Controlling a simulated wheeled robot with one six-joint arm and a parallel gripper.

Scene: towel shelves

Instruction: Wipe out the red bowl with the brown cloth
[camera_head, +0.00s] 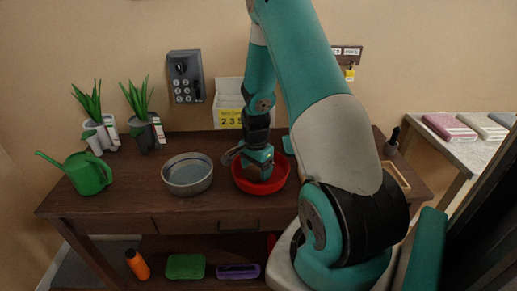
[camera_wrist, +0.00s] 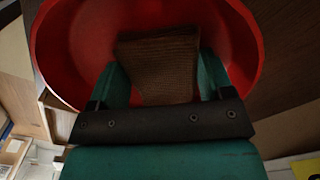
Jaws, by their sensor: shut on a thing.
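The red bowl (camera_head: 270,187) stands on the dark wooden table, right of the grey bowl. In the wrist view the red bowl (camera_wrist: 85,40) fills the upper part of the picture. My gripper (camera_head: 258,172) points down into the bowl. In the wrist view my gripper (camera_wrist: 160,80) is shut on the brown cloth (camera_wrist: 158,55), which shows between the two green fingers, inside the bowl. I cannot tell whether the cloth touches the bowl's bottom. In the head view the cloth is hidden by my gripper and the bowl.
A grey bowl (camera_head: 188,174) stands close left of the red bowl. A green watering can (camera_head: 88,174) and two potted plants are further left. A shallow wooden tray (camera_head: 397,176) lies at the right.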

